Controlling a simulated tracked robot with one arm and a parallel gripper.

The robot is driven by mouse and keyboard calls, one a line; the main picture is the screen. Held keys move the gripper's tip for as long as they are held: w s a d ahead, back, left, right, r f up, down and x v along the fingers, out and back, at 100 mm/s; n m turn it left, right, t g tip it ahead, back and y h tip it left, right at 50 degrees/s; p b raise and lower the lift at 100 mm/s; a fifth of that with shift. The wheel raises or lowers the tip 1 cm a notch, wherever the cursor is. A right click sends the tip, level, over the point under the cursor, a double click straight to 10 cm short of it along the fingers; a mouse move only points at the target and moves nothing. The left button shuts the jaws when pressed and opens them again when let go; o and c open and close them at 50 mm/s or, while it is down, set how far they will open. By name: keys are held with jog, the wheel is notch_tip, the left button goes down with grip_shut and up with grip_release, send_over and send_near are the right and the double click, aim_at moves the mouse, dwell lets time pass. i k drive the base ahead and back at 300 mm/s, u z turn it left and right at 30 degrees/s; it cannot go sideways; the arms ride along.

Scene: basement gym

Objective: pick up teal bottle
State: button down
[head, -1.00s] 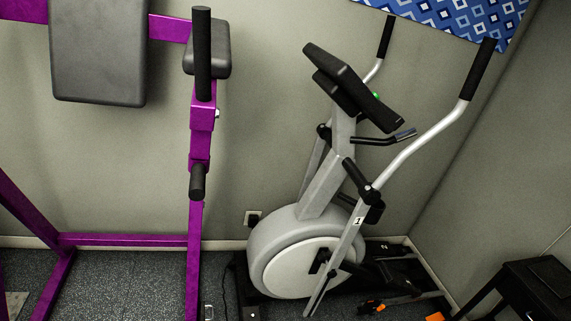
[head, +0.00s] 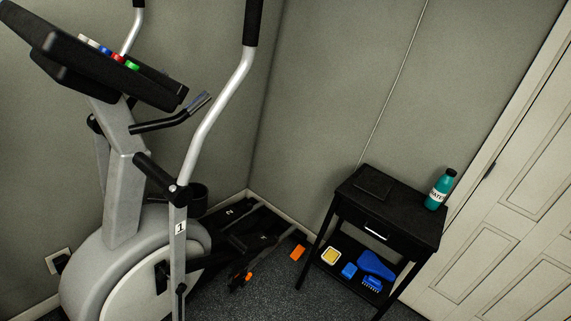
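A teal bottle (head: 439,190) with a black cap and a white label stands upright on the top of a small black side table (head: 404,214). It is near the table's right end, close to the white door. My gripper is not in view.
The elliptical machine (head: 128,180) fills the left side. A flat dark item (head: 373,184) lies on the tabletop. The lower shelf holds a blue object (head: 376,265), a blue brush (head: 372,283) and a yellow-white item (head: 331,256). An orange item (head: 298,252) lies on the floor. A white panelled door (head: 510,200) is at right.

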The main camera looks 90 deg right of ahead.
aim_at(444, 184)
jog(key=z, duration=1.4)
jog(key=i, duration=0.15)
jog(key=z, duration=2)
jog(key=k, duration=0.85)
jog(key=z, duration=0.25)
jog(key=i, duration=0.85)
jog(key=u, duration=0.15)
